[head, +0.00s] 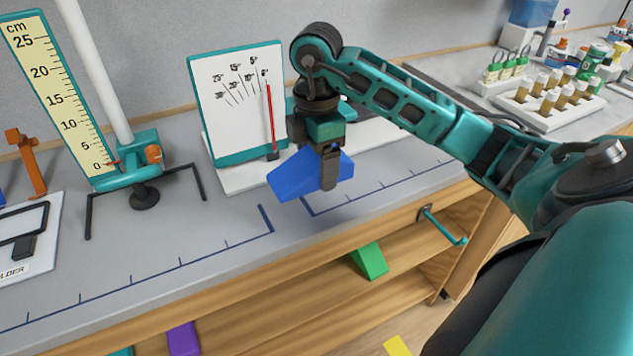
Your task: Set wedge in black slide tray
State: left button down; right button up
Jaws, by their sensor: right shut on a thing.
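A blue wedge (295,178) is in my right gripper (329,178), which is shut on it from above. The wedge is over the grey bench top, in front of the white board with the angle scale. Its underside and whether it touches the bench cannot be made out. No thing in view is clearly a black slide tray. A white plate (38,262) at the left edge carries a black frame and a black block, with its label partly cut off. My left gripper is not in view.
A ruler stand (128,172) with a black wire frame is at the left. The angle board (238,105) stands behind the wedge. A vial rack (545,112) is at the back right. A green wedge (370,262) lies on the shelf below. The bench front left of the wedge is clear.

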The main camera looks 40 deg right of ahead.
aim_at(316, 201)
notch_tip(316, 201, down, 2)
jog(key=shift+f, duration=2.05)
jog(key=shift+f, duration=0.1)
jog(key=shift+f, duration=0.15)
jog(key=o, duration=1.1)
jog(key=shift+r, duration=0.2)
